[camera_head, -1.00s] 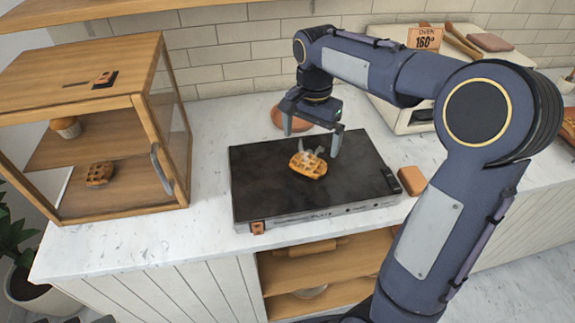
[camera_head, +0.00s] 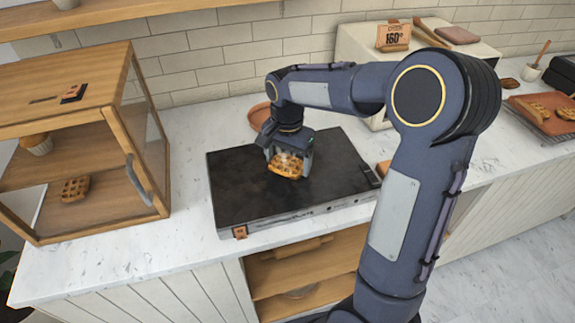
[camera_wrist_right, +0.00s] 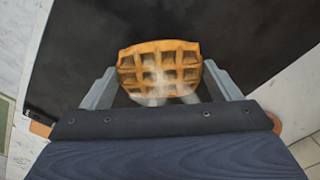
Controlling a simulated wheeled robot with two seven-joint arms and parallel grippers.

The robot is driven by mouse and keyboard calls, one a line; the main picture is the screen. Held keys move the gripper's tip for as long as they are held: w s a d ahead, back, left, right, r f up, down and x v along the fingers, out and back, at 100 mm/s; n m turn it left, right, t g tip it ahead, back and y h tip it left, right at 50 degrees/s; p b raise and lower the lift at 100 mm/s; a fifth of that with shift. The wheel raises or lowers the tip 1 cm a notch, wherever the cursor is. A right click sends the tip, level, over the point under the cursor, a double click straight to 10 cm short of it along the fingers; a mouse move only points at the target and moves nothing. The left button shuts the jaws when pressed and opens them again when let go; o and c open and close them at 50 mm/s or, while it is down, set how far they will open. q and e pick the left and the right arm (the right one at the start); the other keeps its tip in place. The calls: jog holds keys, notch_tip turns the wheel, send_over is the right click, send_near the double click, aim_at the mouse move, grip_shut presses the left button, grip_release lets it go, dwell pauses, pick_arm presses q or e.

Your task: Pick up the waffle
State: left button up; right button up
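A golden waffle (camera_head: 285,167) lies on the black hot plate (camera_head: 235,190) on the counter, with pale steam over it. My right gripper (camera_head: 288,160) is lowered over it from above and behind. In the right wrist view the waffle (camera_wrist_right: 160,62) lies between the two fingers of the right gripper (camera_wrist_right: 160,72), one on each side. The fingers are spread, with a thin gap seeming to show at each side of the waffle. Whether either finger touches it is hard to tell. My left gripper is not in view.
A wooden display case (camera_head: 120,195) at the left holds a muffin (camera_head: 38,143) and another waffle (camera_head: 75,188). A tray (camera_head: 548,123) with waffles is at the far right. The counter left of the plate is clear.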

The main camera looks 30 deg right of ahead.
jog(key=c, duration=0.5)
jog(key=shift+o, duration=0.2)
jog(key=shift+r, duration=0.1)
jog(key=shift+r, duration=0.55)
jog(key=s+r, duration=0.4)
jog(key=s+r+b, duration=0.1)
jog(key=s+r, duration=0.3)
jog(key=s, duration=0.1)
jog(key=s+r, duration=0.3)
jog(key=s, duration=0.2)
jog(key=shift+a+r+b, duration=0.25)
jog(key=shift+r+b, duration=0.05)
jog(key=shift+r, duration=0.1)
